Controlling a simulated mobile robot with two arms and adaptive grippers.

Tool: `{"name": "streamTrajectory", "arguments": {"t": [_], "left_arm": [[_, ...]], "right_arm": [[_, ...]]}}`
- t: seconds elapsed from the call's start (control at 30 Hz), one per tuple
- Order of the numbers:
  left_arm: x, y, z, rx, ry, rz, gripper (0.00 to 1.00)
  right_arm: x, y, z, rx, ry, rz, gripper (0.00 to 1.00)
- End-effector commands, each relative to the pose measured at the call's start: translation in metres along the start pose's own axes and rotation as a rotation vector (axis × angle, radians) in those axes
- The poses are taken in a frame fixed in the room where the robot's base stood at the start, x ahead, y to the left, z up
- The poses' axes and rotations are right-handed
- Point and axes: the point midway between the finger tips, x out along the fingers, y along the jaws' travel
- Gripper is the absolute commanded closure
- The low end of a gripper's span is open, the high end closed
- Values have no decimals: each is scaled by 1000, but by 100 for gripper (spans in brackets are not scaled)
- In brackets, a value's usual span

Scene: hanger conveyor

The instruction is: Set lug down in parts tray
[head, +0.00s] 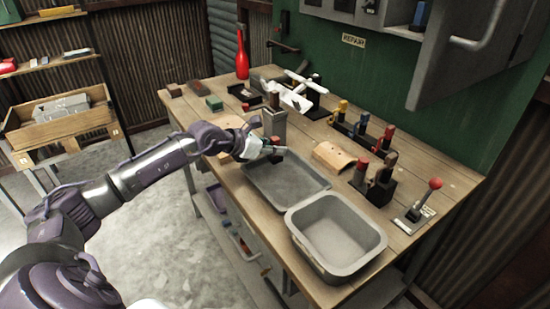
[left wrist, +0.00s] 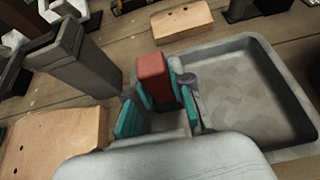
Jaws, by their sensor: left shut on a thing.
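My left gripper (head: 276,152) is shut on a small red-topped block, the lug (left wrist: 153,78), which stands upright between its teal finger pads. In the head view the lug (head: 277,142) shows only as a small dark red patch. The gripper is over the left rear edge of a shallow grey tray, the parts tray (head: 290,183). In the left wrist view the parts tray (left wrist: 255,95) is just right of the lug, and its visible floor is empty. The lug's lower end is hidden by the fingers. My right gripper is not in view.
A grey post (head: 274,122) stands close behind the gripper. A deeper grey basin (head: 368,262) sits in front of the tray. A curved wooden piece (head: 340,157) and dark holders with coloured handles (head: 374,180) stand to the right. A red bottle (head: 242,66) is at the back.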

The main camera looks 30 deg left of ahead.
Motion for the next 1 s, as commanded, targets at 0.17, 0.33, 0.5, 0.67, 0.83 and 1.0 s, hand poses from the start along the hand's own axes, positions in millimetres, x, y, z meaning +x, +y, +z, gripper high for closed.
{"name": "streamTrajectory", "arguments": {"t": [0.17,0.33,0.5,0.67,0.83,1.0], "left_arm": [[9,0,-18,-4,3,-1,100],[19,0,-34,-2,-1,0,100],[19,0,-34,0,-1,0,100],[21,0,-38,0,-1,0,100],[21,0,-38,0,0,0,57],[21,0,-38,0,0,0,54]], "right_arm": [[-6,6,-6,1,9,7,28],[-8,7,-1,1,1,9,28],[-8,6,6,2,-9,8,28],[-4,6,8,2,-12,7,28],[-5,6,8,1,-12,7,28],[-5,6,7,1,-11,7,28]]}}
